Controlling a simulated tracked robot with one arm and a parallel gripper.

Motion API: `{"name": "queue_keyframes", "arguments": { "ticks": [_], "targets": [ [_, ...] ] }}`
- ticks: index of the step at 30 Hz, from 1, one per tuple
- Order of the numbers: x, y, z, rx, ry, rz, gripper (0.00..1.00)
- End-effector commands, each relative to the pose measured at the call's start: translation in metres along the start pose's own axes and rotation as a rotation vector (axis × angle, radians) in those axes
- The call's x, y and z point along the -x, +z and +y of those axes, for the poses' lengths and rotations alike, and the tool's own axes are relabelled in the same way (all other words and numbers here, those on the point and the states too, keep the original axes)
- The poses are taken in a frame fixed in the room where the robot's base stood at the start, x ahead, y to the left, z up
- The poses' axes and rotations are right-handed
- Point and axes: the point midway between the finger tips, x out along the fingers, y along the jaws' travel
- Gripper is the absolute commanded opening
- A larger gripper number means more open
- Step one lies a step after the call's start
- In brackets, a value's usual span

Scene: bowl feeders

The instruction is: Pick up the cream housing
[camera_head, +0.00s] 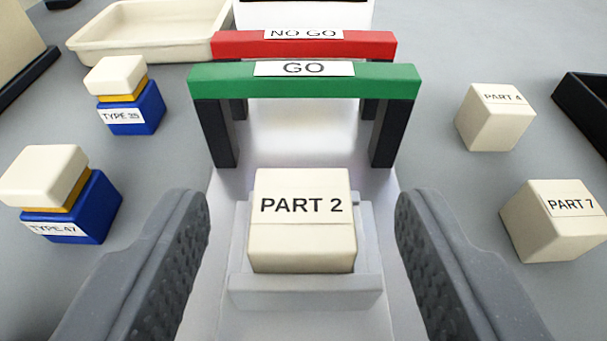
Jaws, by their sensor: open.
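A cream block labelled "PART 2" (302,240) sits upright in a light grey cradle (305,291) at the middle of the view. My gripper (303,215) is open, with one dark ridged finger on each side of this block. Gaps show between both fingers and the block. More cream blocks stand on the grey surface: "PART 4" (495,120) and "PART 7" (552,225) at the right. Which cream piece is the housing cannot be told from labels alone; "PART 2" is the one between my fingers.
A green "GO" gate (205,84) stands just behind the cradle, with a red "NO GO" gate (228,44) behind it. Blue blocks with cream tops, "TYPE 35" (147,104) and "TYPE 47" (88,205), stand left. A cream tray (150,45) lies back left, a black bin (590,105) right.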

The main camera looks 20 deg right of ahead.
Motion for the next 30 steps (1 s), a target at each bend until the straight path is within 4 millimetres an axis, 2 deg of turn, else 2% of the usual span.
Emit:
{"name": "queue_keyframes", "arguments": {
  "ticks": [7, 12, 14, 15, 23, 30],
  "targets": [
    [-0.001, -0.001, 0.0, 0.0, 0.0, 0.0, 0.53],
    [-0.001, -0.001, 0.0, 0.0, 0.0, 0.0, 0.05],
    [-0.001, -0.001, 0.0, 0.0, 0.0, 0.0, 0.05],
    [-0.001, -0.001, 0.0, 0.0, 0.0, 0.0, 0.01],
    [-0.001, -0.002, 0.0, -0.001, 0.0, 0.0, 0.01],
    [0.005, -0.02, 0.0, -0.003, 0.0, 0.001, 0.01]
  ]
}}
